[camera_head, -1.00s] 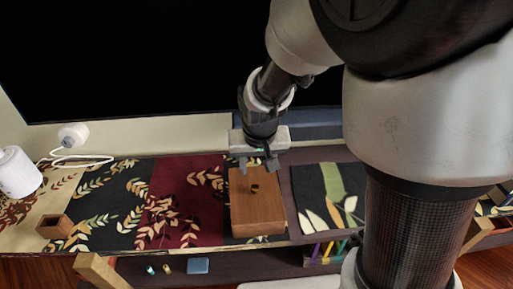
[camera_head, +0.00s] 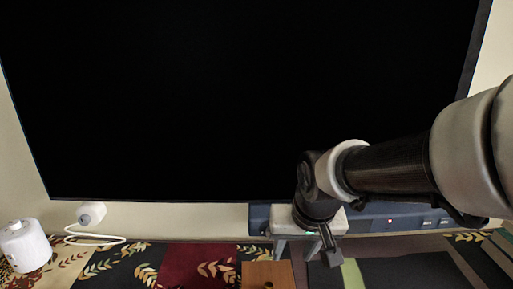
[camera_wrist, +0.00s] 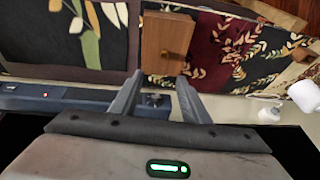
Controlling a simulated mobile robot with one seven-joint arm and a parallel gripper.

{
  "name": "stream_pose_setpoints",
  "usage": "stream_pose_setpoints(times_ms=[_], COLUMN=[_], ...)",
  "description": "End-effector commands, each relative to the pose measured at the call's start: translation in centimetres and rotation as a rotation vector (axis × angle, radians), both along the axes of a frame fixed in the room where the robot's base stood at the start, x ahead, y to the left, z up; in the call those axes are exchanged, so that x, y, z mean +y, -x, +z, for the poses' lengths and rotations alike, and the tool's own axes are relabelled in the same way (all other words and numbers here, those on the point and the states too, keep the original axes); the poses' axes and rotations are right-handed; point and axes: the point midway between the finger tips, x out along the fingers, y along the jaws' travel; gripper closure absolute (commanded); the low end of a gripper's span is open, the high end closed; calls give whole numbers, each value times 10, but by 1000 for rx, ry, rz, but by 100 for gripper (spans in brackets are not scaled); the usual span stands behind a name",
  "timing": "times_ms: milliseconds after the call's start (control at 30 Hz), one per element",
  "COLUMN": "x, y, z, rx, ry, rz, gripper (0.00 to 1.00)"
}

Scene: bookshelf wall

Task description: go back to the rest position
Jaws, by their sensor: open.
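My gripper (camera_head: 306,250) is in the lower middle of the head view, in front of the dark bar below the big black screen. Its two fingers are apart with nothing between them. In the wrist view my gripper (camera_wrist: 157,95) also shows open and empty, with a wooden box (camera_wrist: 165,48) beyond the fingertips. In the head view only the back part of the wooden box (camera_head: 268,274) shows at the bottom edge, left of and below my gripper.
A big black screen (camera_head: 230,100) fills the back. A dark bar (camera_head: 390,220) stands below it. A white cylinder (camera_head: 25,246) and a white plug with a cable (camera_head: 92,213) are at the left. Patterned cloth (camera_head: 200,262) covers the shelf top.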

Motion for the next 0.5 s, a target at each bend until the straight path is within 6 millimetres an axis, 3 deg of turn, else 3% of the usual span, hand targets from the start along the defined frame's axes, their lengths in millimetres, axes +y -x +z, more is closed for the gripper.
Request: stream_pose_setpoints(times_ms=[33, 200, 500], x=[-13, -35, -58], y=[14, 53, 107], z=[19, 51, 76], rx=[-29, -80, -149], ry=[-11, 1, 73], rz=[-10, -12, -29], gripper=[58, 58, 58])
